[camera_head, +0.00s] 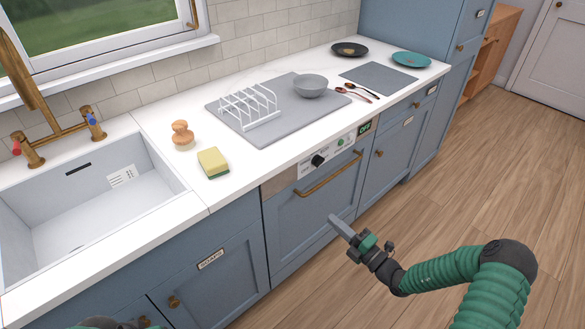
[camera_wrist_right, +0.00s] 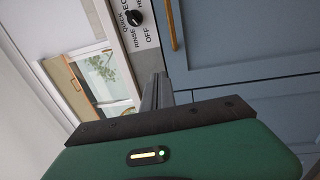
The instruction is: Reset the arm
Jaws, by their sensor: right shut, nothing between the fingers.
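My right arm, green and ribbed, comes in from the lower right in the head view. Its gripper (camera_head: 341,226) is shut and empty, in the air in front of the blue dishwasher door (camera_head: 307,219), below the brass handle (camera_head: 328,175). In the right wrist view the shut grey fingers (camera_wrist_right: 156,88) point at the blue front, beside the handle (camera_wrist_right: 170,25). Of my left arm only a dark green piece shows at the bottom left edge of the head view; its gripper is out of view.
The counter holds a white rack (camera_head: 249,107), a grey bowl (camera_head: 310,86), a sponge (camera_head: 213,163), a brush (camera_head: 183,135), a black plate (camera_head: 349,49), a teal plate (camera_head: 411,59) and spoons (camera_head: 358,93). A sink (camera_head: 90,195) is at left. The wooden floor (camera_head: 470,170) at right is clear.

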